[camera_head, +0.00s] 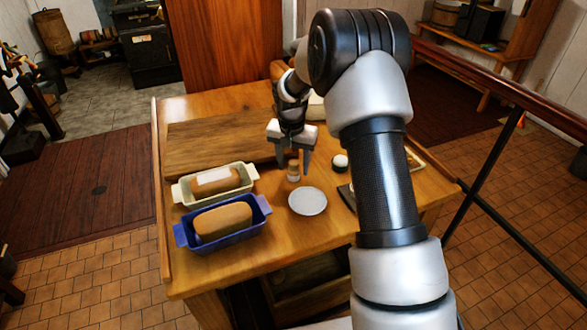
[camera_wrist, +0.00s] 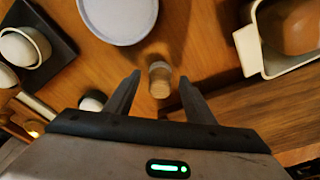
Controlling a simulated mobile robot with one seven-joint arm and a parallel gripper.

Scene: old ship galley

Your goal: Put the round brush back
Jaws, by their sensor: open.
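A small upright round piece (camera_head: 294,172), with a brown wooden top and a pale lower band, stands on the table; it may be the round brush, but bristles cannot be made out. It also shows in the wrist view (camera_wrist: 159,82). My gripper (camera_head: 293,162) is open and points down over it. In the wrist view my fingertips (camera_wrist: 160,78) are on either side of this piece, with gaps visible on both sides. A grey-white plate (camera_head: 308,201) lies just in front of it.
A cream loaf pan (camera_head: 178,194) and a blue loaf pan (camera_head: 263,205), each with a loaf, stand at left. A large wooden board (camera_head: 190,145) lies behind. A small white-topped round thing (camera_head: 340,161) stands at right, near a dark tray (camera_wrist: 58,55) holding a white cup (camera_wrist: 22,47).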

